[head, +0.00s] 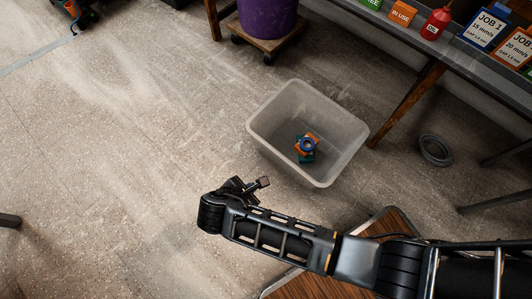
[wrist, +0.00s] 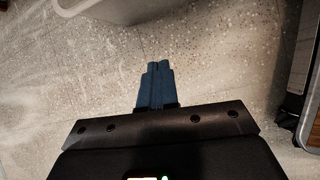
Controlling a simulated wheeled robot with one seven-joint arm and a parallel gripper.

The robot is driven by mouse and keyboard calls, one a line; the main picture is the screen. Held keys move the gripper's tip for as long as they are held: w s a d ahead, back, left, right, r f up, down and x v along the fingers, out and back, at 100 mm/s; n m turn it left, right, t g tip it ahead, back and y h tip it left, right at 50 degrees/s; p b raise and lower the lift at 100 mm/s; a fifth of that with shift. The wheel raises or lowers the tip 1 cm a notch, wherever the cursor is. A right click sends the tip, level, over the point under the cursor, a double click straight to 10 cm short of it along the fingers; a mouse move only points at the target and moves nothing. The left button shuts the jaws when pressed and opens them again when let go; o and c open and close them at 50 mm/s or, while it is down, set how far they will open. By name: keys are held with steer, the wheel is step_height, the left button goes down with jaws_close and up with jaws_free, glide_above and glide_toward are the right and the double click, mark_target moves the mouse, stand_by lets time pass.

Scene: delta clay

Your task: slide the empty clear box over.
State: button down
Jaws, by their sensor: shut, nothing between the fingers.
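The clear box (head: 345,160) is an open, see-through plastic tub on the floor, right of centre in the head view. It is not empty: a small cluster of orange, teal and blue pieces (head: 306,146) lies on its bottom. The edge of the box also shows at the top of the wrist view (wrist: 112,10). My gripper (head: 263,182) is near the box's front left side, apart from it. In the wrist view its two blue fingers (wrist: 157,72) are together with nothing between them.
A purple bucket (head: 266,18) on a wheeled wooden dolly stands behind the box. A bench (head: 440,57) with signs and a red bottle (head: 437,23) runs along the upper right. A grey ring (head: 436,150) lies right of the box. The floor to the left is open.

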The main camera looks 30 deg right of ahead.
steer(key=w+n+h+b, duration=0.2)
steer(key=w+h, duration=0.1)
steer(key=w, duration=0.2)
steer(key=w+d+f+b, duration=0.3)
steer(key=d+f+b, duration=0.3)
steer(key=d, duration=0.4)
steer(key=shift+w+d, duration=0.2)
steer(key=shift+w, duration=0.2)
steer(key=shift+d+r, duration=0.1)
steer(key=shift+r, duration=0.05)
